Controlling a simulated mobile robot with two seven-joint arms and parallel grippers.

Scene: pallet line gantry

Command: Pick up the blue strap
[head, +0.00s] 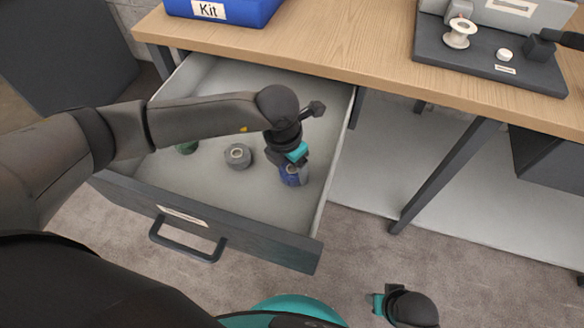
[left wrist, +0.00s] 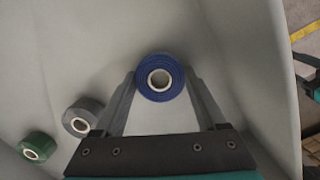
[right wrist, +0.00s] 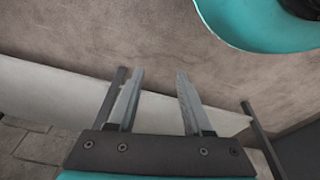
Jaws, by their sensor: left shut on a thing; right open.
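The blue strap (head: 291,177) is a blue roll with a pale core, at the right side of the open drawer. In the left wrist view the blue strap (left wrist: 160,77) sits between the fingertips of my left gripper (left wrist: 160,84). My left gripper (head: 291,166) reaches down into the drawer and is shut on the roll. Whether the roll still touches the drawer floor, I cannot tell. My right gripper (right wrist: 156,78) is open and empty, over the floor; its arm end shows low right in the head view.
In the drawer (head: 222,205) are a grey roll (head: 238,156) and a green roll (head: 187,147), left of the blue one. On the table (head: 340,50) stand a blue Kit bin (head: 232,12) and a dark board (head: 490,57) with a white spool (head: 459,33). The drawer walls surround my left gripper.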

